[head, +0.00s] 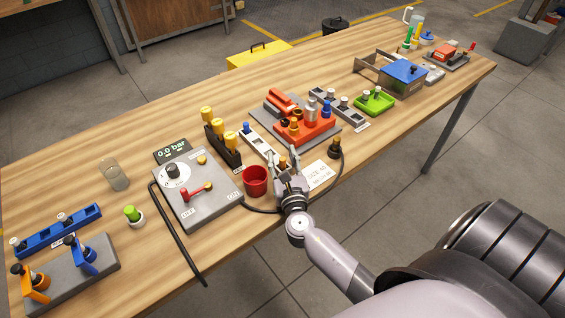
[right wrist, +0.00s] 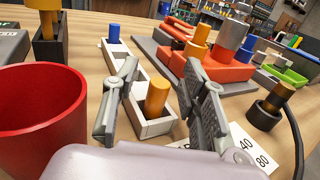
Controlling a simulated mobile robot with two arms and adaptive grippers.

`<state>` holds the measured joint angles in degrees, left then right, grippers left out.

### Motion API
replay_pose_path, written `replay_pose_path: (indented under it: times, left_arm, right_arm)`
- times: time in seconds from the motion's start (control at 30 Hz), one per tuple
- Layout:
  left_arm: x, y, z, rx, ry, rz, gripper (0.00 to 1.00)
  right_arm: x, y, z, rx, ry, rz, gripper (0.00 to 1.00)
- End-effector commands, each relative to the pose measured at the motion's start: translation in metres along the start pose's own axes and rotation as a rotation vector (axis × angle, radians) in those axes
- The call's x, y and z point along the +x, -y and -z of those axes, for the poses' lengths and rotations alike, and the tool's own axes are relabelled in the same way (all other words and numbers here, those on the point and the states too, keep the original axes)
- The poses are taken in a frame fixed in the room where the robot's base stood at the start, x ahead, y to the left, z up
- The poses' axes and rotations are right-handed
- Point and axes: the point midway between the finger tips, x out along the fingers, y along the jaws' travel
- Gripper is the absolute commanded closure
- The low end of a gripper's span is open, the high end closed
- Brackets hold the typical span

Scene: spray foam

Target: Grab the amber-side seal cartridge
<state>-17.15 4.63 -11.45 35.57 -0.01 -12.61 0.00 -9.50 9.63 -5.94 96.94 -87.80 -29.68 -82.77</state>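The amber seal cartridge (right wrist: 157,97) is an upright amber cylinder in the near end of a narrow light-grey holder (right wrist: 149,128). A blue cylinder (right wrist: 113,33) stands at the holder's far end. In the head view the holder (head: 262,148) lies at the table's front middle, with the blue cylinder (head: 246,127) at its far end. My right gripper (right wrist: 160,65) is open, one finger on each side of the amber cartridge, with gaps visible in the right wrist view. In the head view my right gripper (head: 283,160) partly hides the cartridge. My left gripper is not in view.
A red cup (head: 256,181) stands close left of the right gripper. A red fixture (head: 305,128) is behind right. A control box (head: 197,190) is left.

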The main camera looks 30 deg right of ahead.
Motion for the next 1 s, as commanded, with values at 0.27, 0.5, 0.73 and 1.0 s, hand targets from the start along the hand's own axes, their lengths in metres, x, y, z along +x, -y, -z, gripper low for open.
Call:
replay_pose_path:
  times: [0.27,0.5,0.73,1.0]
  left_arm:
    - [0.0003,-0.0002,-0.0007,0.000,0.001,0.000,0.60]
    - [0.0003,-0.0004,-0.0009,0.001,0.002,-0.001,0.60]
    - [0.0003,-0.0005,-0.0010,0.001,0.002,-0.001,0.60]
    - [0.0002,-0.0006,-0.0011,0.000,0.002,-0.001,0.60]
  right_arm:
    - [-0.0004,0.0000,0.0002,0.000,0.000,0.000,0.68]
    - [-0.0005,-0.0001,0.0001,0.000,0.000,0.000,0.84]
    - [-0.0006,-0.0001,0.0001,0.000,0.000,0.000,1.00]
    - [-0.0005,-0.0001,-0.0003,0.000,0.000,0.000,1.00]
